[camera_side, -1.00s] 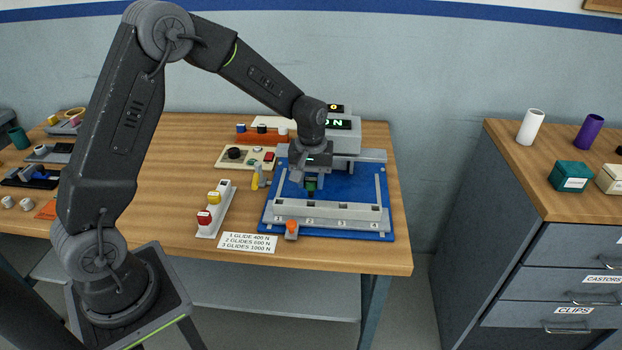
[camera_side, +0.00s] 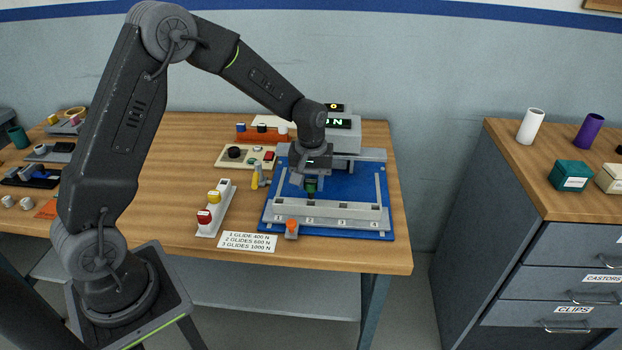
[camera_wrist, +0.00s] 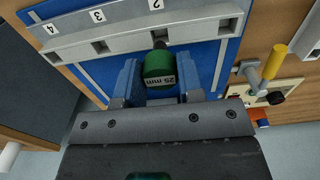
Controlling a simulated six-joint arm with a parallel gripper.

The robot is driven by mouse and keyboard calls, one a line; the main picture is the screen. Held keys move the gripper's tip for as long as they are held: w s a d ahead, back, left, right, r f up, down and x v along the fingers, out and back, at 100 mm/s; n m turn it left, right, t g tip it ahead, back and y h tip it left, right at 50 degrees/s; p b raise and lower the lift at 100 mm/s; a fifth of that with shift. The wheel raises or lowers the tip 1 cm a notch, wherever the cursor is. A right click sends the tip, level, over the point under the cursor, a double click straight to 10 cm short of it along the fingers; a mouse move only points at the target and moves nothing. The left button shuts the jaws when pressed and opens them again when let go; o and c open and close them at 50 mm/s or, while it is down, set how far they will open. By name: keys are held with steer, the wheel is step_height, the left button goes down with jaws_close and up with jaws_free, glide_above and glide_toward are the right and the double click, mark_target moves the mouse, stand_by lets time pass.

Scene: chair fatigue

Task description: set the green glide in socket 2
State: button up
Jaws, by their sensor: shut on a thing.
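My gripper (camera_side: 310,183) is shut on the green glide (camera_side: 311,187), just behind the grey socket bar (camera_side: 328,215) in the side view. In the wrist view my gripper (camera_wrist: 160,88) has its blue fingers on either side of the green glide (camera_wrist: 159,65), which carries a "25 mm" label. The socket bar (camera_wrist: 128,36) crosses the top of that view with square sockets numbered on white tags. Socket 2 (camera_wrist: 158,34) lies just beyond the glide, which partly hides it. The dark stem end points toward it; I cannot tell whether it touches.
The bar stands on a blue plate (camera_side: 364,185). An orange-topped lever (camera_side: 291,226) is at its front left. A yellow handle (camera_side: 255,180) stands left of the plate, near a rail with red and yellow pieces (camera_side: 214,208). A load-rule card (camera_side: 248,242) lies in front.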

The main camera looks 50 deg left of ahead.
mark_target(311, 191)
steer(key=shift+f, duration=1.6)
steer(key=o, duration=1)
step_height(311, 191, up, 14)
steer(key=shift+f, duration=0.1)
steer(key=s+d+r+m+t, duration=0.2)
steer(key=s+r, duration=0.3)
steer(key=s, duration=0.1)
steer(key=s+d+r+m+t, duration=0.1)
steer(key=s+d+r+m, duration=0.25)
steer(key=s, duration=0.35)
steer(key=s+m+t, duration=0.1)
steer(key=s, duration=0.2)
steer(key=s+d+m, duration=0.1)
steer(key=s, duration=0.3)
steer(key=s+m+t, duration=0.1)
steer(key=s, duration=0.3)
steer(key=shift+s+d+r+m+t, duration=0.15)
steer(key=shift+d+r+m+t, duration=0.1)
steer(key=shift+t, duration=0.05)
